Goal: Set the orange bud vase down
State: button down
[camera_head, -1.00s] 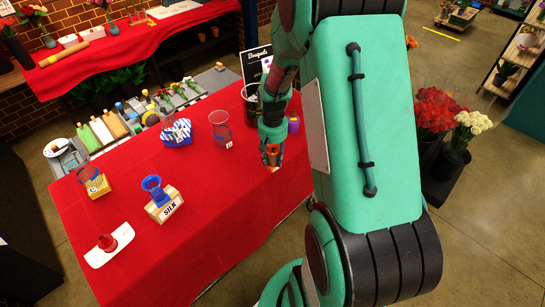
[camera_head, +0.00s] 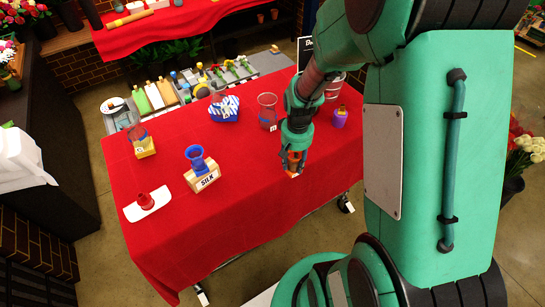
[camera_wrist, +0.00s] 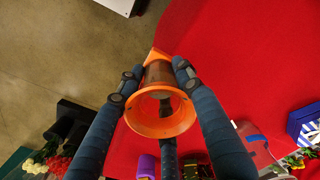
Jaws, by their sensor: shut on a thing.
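The orange bud vase (camera_wrist: 160,118) is in my gripper (camera_wrist: 152,82), whose dark fingers close around its body. In the wrist view its wide round mouth faces the camera. In the head view the orange vase (camera_head: 294,161) hangs below my gripper (camera_head: 292,150), over the right part of the red-covered table (camera_head: 250,190). A small white patch shows at its lower end. Whether its base touches the cloth I cannot tell.
A purple vase (camera_head: 340,118) and a clear glass vase (camera_head: 267,110) stand behind my gripper. The cloth between is bare.

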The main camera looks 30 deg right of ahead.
jog(key=a, duration=0.2)
jog(key=s+a, duration=0.2)
jog(key=a, duration=0.1)
jog(key=shift+a, duration=0.3)
jog(key=w+d, duration=0.1)
jog(key=w, duration=0.3)
jog(key=w+d+f, duration=0.1)
jog(key=w+d, duration=0.1)
jog(key=w, duration=0.3)
jog(key=w+d, duration=0.1)
jog(key=w, duration=0.4)
jog(key=shift+w+d+f+b, duration=0.2)
jog(key=shift+w+b, duration=0.05)
jog(key=shift+b, duration=0.05)
jog(key=shift+w, duration=0.15)
jog(key=shift+w+d, duration=0.15)
jog(key=shift+w, duration=0.15)
jog(key=shift+f, duration=1.8)
jog(key=shift+f+b, duration=0.1)
jog(key=shift+b, duration=0.2)
